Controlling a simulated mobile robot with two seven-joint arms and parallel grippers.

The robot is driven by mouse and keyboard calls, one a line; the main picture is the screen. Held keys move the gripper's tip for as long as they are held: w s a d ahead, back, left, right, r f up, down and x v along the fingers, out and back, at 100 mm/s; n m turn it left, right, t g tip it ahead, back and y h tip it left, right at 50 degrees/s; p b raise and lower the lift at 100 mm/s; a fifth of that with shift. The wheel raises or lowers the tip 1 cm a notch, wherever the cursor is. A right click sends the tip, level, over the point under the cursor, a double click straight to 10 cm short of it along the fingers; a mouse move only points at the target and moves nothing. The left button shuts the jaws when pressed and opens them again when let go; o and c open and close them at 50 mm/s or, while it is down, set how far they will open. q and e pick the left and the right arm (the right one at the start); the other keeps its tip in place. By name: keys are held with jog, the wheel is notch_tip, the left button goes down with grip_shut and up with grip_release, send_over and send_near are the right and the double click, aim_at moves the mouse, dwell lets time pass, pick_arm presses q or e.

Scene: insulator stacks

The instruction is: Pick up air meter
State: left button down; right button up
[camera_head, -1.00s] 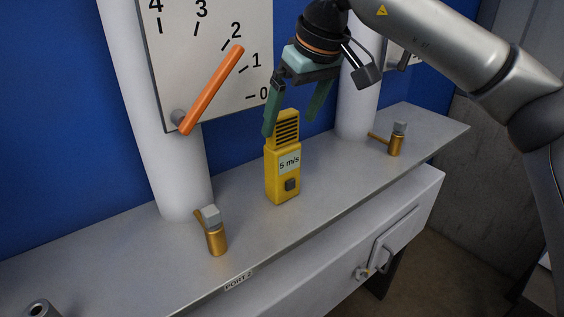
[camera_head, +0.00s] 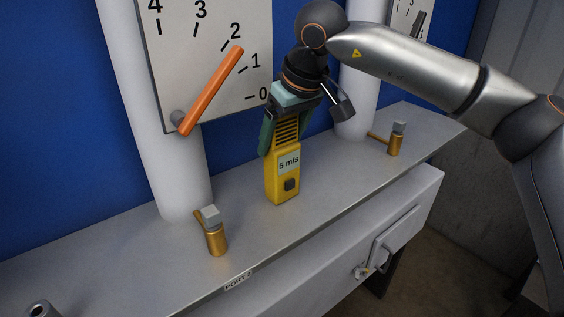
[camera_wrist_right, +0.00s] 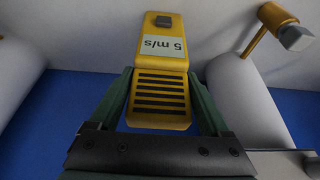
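The yellow air meter (camera_head: 283,183) stands upright on the grey shelf (camera_head: 330,185), with a "5 m/s" label, a dark button and a slatted black grille at its top. My right gripper (camera_head: 285,143) is above it, pointing down, with its green fingers on either side of the grille section. In the right wrist view the air meter (camera_wrist_right: 160,65) lies between the two fingers of the gripper (camera_wrist_right: 160,78). The fingers look open, with narrow gaps beside the grille; contact at the tips is hard to judge. My left gripper is not in view.
A brass fitting with a grey block (camera_head: 216,235) stands front left of the meter, another (camera_head: 396,140) to its right. White columns (camera_head: 160,120) and a gauge board with an orange pointer (camera_head: 211,88) stand behind. The shelf's front edge is close.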

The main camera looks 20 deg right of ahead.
grip_shut()
dwell(0.4)
jog(key=shift+r, duration=0.15)
